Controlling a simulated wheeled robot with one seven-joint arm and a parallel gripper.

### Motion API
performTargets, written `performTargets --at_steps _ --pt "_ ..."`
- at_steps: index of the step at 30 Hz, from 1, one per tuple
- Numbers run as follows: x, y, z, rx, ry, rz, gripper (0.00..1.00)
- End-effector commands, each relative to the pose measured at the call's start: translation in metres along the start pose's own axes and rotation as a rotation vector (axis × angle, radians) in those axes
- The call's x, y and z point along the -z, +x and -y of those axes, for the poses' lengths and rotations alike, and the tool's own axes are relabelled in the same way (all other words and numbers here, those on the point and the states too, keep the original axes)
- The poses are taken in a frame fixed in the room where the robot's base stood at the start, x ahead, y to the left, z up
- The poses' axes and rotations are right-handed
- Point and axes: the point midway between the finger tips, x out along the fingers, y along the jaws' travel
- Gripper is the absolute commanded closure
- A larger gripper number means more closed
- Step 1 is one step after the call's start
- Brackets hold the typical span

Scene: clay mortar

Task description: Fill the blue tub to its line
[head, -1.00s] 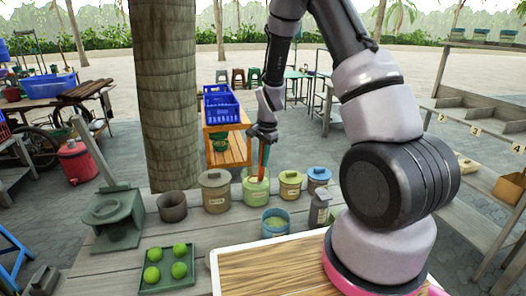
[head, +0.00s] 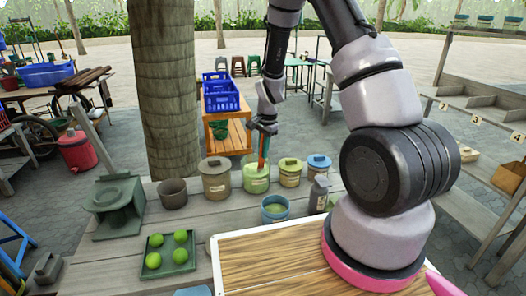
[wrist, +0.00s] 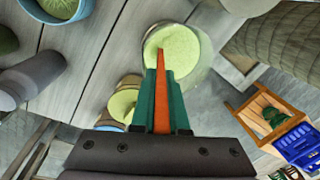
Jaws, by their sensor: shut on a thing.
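My gripper (wrist: 161,95) is shut on an orange-brown flat-handled tool (wrist: 164,85), which shows between its green fingers. The tool points down at the open light-green jar (head: 256,180), which holds pale green grains (wrist: 178,52). Its lower end is at the jar's mouth; I cannot tell how deep it reaches, and its working end is not clear. The blue tub (head: 275,213) stands nearer me than the jar, upright, with greenish contents inside. It also shows at the top left of the wrist view (wrist: 84,14). I cannot make out its line.
Lidded jars stand beside the green jar: grey-brown (head: 215,183), yellow-green (head: 290,176) and blue-lidded (head: 318,170). A dark bottle (head: 319,196) is right of the tub. A brown pot (head: 173,194), a green tray (head: 149,267) of limes and a white-edged board (head: 260,240) share the table.

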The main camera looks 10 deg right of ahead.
Motion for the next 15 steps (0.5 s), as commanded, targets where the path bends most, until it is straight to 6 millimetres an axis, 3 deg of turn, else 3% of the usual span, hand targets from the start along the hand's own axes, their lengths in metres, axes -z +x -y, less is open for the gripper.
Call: performTargets --at_steps 5,15 --pt "0.0 -0.003 0.001 0.001 -0.001 -0.001 1.0" --pt "0.0 -0.043 0.007 0.003 -0.001 -0.002 1.0"
